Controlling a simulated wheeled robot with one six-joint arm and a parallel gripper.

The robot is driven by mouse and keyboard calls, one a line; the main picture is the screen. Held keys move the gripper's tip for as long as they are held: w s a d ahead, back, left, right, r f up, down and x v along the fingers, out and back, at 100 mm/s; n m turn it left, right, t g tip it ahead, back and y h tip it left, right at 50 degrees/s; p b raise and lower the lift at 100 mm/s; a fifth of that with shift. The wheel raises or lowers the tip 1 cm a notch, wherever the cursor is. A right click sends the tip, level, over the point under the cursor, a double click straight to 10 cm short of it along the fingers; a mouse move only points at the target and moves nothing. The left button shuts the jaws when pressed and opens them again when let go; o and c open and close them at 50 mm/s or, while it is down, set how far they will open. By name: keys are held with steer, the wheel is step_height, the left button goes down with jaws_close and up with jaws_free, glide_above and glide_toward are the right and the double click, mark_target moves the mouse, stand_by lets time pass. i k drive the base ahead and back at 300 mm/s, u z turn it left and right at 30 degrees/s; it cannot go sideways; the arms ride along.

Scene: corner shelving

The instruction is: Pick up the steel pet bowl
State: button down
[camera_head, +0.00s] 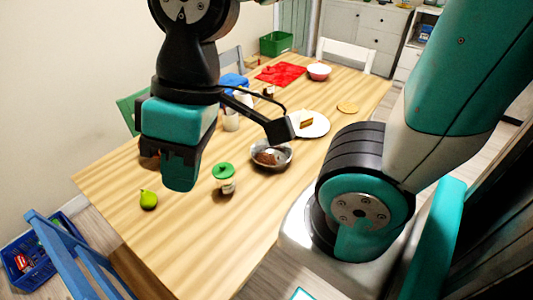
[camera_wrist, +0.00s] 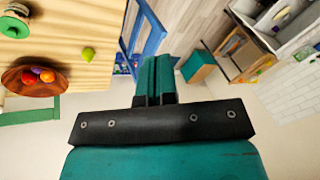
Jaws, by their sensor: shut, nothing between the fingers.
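The steel pet bowl (camera_head: 286,159) stands on the wooden table, right of the green-lidded jar. It is a shiny grey bowl with something brown inside. My gripper (camera_head: 181,178) is above the table, to the left of the bowl and apart from it. Its fingers are together and empty; the closed fingers also show in the wrist view (camera_wrist: 155,78). I cannot make out the bowl in the wrist view.
A green-lidded jar (camera_head: 224,178) stands between my gripper and the bowl. A white plate with cake (camera_head: 318,127) lies behind the bowl. A green pear (camera_head: 148,199) is at the left. A wooden plate of fruit (camera_wrist: 14,82) is also there. The table's front is clear.

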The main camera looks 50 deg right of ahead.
mark_target(284, 151)
steer(key=u, duration=1.2)
steer(key=k, duration=1)
steer(key=z, duration=1.65)
steer(key=i, duration=0.5)
steer(key=z, duration=0.1)
